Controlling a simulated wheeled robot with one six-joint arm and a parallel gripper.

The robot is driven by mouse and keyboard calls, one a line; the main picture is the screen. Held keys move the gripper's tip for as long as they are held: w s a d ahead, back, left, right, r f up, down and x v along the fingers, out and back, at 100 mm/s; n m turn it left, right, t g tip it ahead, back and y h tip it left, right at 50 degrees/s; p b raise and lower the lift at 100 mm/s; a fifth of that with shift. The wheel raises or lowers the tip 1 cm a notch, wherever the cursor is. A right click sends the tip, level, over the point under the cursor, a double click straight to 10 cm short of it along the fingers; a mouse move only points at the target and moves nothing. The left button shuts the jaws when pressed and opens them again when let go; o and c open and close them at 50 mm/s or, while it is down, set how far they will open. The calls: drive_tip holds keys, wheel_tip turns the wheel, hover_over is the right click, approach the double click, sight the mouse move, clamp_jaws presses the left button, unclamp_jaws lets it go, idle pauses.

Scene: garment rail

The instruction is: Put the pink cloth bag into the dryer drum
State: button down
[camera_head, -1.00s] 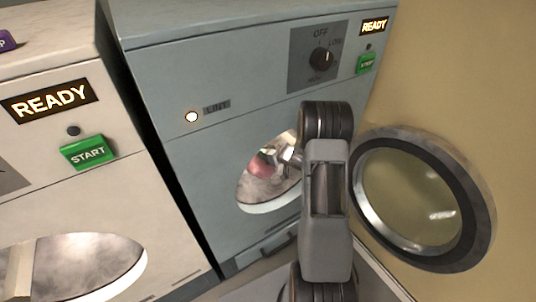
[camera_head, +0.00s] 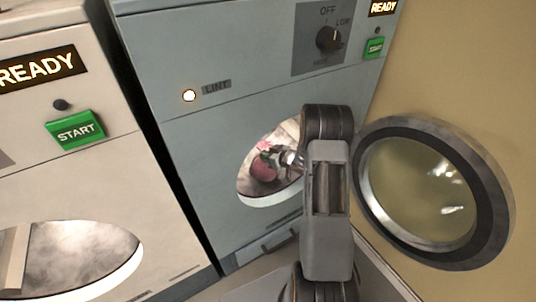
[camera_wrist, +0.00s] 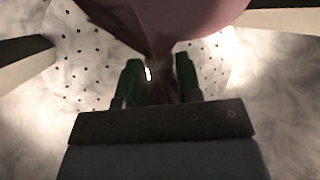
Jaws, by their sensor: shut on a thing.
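The pink cloth bag (camera_head: 264,168) shows inside the round opening of the blue-grey dryer. In the wrist view the bag (camera_wrist: 165,18) fills the top middle, its gathered neck between the green fingers of my gripper (camera_wrist: 160,84). My gripper is shut on that neck. The perforated wall of the dryer drum (camera_wrist: 85,50) shows behind the bag. In the head view the drum (camera_head: 289,132) is partly hidden by my arm, and my gripper (camera_head: 283,158) is small and partly hidden inside the opening.
The dryer's round glass door (camera_head: 480,235) stands open at the right, close to my arm. A beige machine (camera_head: 150,180) with its own round opening stands at the left. The blue-grey dryer shows a READY sign (camera_head: 383,7) and a lit LINT lamp (camera_head: 189,95).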

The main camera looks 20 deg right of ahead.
drive_tip(key=c, duration=0.7)
unclamp_jaws()
drive_tip(key=p+v, duration=0.3)
drive_tip(key=v, duration=1)
drive_tip(key=shift+s+d+r, duration=0.15)
drive_tip(key=shift+s+r, duration=0.1)
drive_tip(key=shift+s, duration=0.05)
